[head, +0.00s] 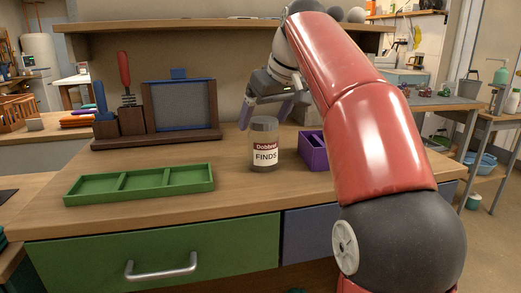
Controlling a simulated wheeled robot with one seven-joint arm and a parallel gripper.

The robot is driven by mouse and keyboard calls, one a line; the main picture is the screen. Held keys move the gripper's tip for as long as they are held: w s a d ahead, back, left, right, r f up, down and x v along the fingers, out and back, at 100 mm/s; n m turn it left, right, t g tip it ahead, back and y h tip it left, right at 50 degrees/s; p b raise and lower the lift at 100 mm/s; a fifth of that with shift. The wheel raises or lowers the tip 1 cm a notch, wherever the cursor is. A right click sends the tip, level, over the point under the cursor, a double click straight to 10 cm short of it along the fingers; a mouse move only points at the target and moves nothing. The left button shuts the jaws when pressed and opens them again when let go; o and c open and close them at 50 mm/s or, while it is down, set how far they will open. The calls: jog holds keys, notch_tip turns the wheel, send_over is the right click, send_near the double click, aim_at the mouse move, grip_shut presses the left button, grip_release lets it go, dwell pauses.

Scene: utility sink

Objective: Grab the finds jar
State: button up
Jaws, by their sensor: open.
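The finds jar (264,146) stands upright on the wooden worktop, with a grey lid and a white label reading FINDS under a red band. My gripper (264,113) is above and around the level of the jar's lid, seemingly behind it. Its purple-tipped fingers are apart, one to the left of the lid and one to the right. I cannot tell from this view how far the fingers are from the jar in depth. Nothing shows between the fingers other than the jar's top in front.
A purple divided box (313,151) stands close to the right of the jar, partly behind my arm. A green three-compartment tray (140,184) lies at the front left. A wooden rack with a framed screen (181,105) stands behind. A shelf (180,26) overhangs the back.

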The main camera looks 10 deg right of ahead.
jog(key=x, duration=0.3)
jog(key=b+x, duration=0.1)
jog(key=x, duration=0.1)
jog(key=shift+d+f, duration=0.1)
jog(key=shift+d, duration=0.15)
jog(key=c, duration=1.2)
jog(key=shift+r, duration=0.2)
